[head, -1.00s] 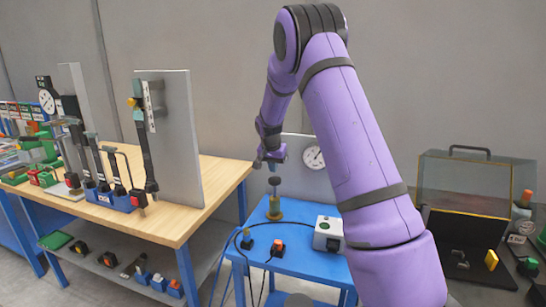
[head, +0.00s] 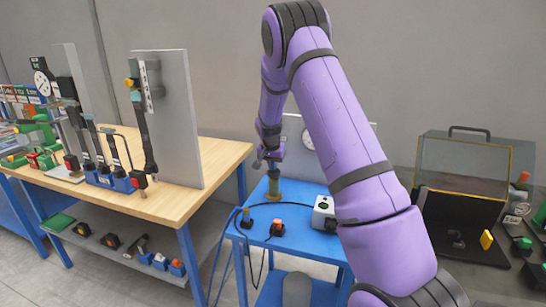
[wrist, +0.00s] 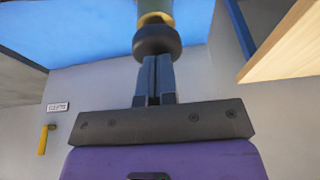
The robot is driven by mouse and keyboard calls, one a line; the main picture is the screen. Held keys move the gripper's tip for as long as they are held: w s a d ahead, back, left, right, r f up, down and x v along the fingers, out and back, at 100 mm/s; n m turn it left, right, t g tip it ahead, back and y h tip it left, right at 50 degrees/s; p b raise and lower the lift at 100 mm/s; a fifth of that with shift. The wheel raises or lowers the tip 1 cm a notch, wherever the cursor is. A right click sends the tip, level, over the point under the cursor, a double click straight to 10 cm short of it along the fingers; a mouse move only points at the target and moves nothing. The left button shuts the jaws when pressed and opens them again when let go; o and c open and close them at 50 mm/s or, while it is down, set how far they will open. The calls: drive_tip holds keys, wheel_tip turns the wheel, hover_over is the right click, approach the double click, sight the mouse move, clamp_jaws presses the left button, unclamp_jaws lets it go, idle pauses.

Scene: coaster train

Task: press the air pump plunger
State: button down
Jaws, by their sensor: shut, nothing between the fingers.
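The air pump stands on the blue table (head: 300,254), with a brass body (head: 273,196) and a dark plunger knob (head: 273,174) on top. My gripper (head: 270,160) points down, right above the knob. In the wrist view, my gripper's two fingers (wrist: 155,62) are together, with nothing between them. Their tips meet the black knob (wrist: 157,42) and appear to touch it. The knob sits close to the brass body (wrist: 155,18). The knob hides part of the pump in the wrist view.
A white pressure gauge (head: 308,139) on a panel stands behind the pump, partly hidden by my arm. A grey-white box (head: 323,213) and an orange-topped button (head: 277,228) are on the blue table. A wooden bench (head: 215,160) is at the left; a clear-lidded case (head: 463,175) is at the right.

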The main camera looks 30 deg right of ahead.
drive_tip(key=shift+s+f, duration=0.1)
drive_tip(key=shift+f, duration=0.25)
drive_tip(key=shift+r, duration=0.3)
drive_tip(key=v, duration=1.3)
drive_tip(key=shift+w+d+r, duration=0.35)
drive_tip(key=shift+r, duration=0.1)
